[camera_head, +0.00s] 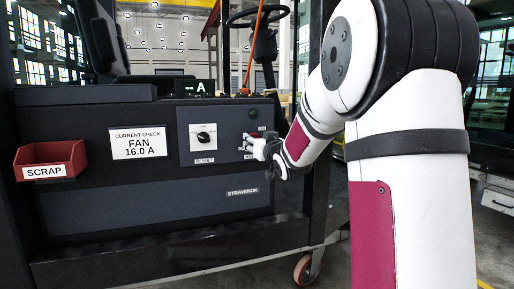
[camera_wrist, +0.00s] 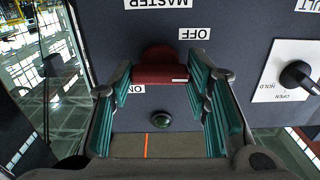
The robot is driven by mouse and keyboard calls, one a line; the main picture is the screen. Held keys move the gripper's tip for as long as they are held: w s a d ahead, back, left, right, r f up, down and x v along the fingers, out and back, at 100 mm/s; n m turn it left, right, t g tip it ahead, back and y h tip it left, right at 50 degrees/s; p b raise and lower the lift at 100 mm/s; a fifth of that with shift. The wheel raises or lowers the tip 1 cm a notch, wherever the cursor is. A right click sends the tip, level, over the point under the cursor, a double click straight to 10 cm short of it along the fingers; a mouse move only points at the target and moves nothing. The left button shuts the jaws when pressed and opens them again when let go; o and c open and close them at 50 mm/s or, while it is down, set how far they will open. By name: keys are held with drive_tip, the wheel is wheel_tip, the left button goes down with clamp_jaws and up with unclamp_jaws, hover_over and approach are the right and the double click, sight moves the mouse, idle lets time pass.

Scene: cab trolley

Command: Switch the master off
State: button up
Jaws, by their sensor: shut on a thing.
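The master switch is a red knob (camera_wrist: 158,68) on the dark panel, seen upside down in the wrist view. My gripper (camera_wrist: 164,85) has its teal-padded fingers on either side of the knob and is shut on it. A small white mark shows on the knob's edge. The inverted OFF label (camera_wrist: 195,33) and ON label (camera_wrist: 137,90) sit near it, with the MASTER label (camera_wrist: 158,3) at the top edge. In the head view my gripper (camera_head: 250,145) is at the panel's right part and largely hides the knob. I cannot tell which label the knob points to.
A green lamp (camera_head: 253,113) sits above the knob. A black selector dial (camera_head: 206,135) is on a white plate to its left. A CURRENT CHECK card (camera_head: 139,142) and a red SCRAP bin (camera_head: 50,160) are farther left. An orange cable (camera_head: 254,45) hangs above the panel.

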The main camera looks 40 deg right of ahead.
drive_tip(key=shift+n, duration=0.3)
drive_tip(key=o, duration=1.2)
drive_tip(key=shift+c, duration=0.2)
drive_tip(key=shift+s, duration=0.1)
drive_tip(key=v, duration=1.2)
